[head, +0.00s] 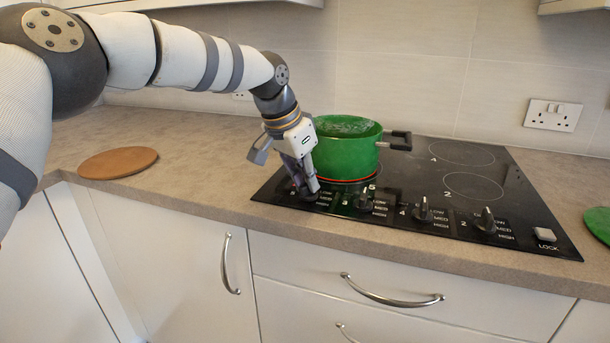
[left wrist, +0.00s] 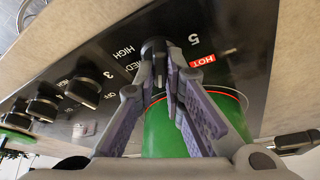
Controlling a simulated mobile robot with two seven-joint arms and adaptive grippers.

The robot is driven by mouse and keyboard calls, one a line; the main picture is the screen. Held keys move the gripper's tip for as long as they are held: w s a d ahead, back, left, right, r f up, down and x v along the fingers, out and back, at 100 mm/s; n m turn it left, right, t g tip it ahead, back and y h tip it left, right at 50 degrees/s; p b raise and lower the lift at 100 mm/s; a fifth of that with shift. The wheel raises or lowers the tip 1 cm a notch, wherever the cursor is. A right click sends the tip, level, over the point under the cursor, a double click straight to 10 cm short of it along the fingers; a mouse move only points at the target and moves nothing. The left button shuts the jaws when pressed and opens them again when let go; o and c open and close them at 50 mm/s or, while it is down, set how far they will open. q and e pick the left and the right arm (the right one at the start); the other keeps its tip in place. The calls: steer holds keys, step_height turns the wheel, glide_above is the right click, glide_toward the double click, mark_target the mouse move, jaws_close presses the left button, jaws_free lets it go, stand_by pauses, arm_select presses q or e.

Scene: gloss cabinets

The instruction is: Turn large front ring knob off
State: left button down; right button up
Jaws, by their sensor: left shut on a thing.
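The black cooktop (head: 400,183) has a row of dark knobs along its front edge. My left gripper (head: 307,192) points down at the leftmost knob and largely hides it in the head view. In the left wrist view, my left gripper (left wrist: 164,72) has its fingertips close together on this knob (left wrist: 153,47), shut on it. A green pot (head: 345,155) stands on the front left burner, just behind the gripper. A red ring (head: 346,181) glows under the pot. A red "HOT" label (left wrist: 203,61) shows beside the number 5. The right gripper is not in view.
Other knobs (head: 363,200), (head: 422,212), (head: 487,222) stand to the right of the held one. The pot's black handle (head: 397,141) sticks out right. A brown round board (head: 118,162) lies on the left counter. The right burners are empty.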

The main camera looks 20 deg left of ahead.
arm_select(q)
steer(key=shift+s+r+n+p, duration=0.1)
steer(key=shift+n+p, duration=0.2)
steer(key=shift+n, duration=0.5)
steer(key=shift+d+n+y, duration=0.1)
steer(key=shift+n+y, duration=0.5)
steer(key=shift+n, duration=0.1)
steer(key=shift+f+n+y+p, duration=0.15)
steer(key=shift+f+n+y, duration=0.05)
steer(key=shift+n, duration=0.4)
steer(key=shift+f+n+y+p, duration=0.15)
steer(key=shift+n+y, duration=0.05)
steer(key=shift+n, duration=0.4)
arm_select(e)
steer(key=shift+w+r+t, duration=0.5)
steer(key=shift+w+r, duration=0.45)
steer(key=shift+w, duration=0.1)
arm_select(q)
steer(key=shift+f, duration=0.1)
steer(key=c, duration=1.7)
jaws_free()
steer(key=v, duration=1.2)
steer(key=shift+s, duration=0.1)
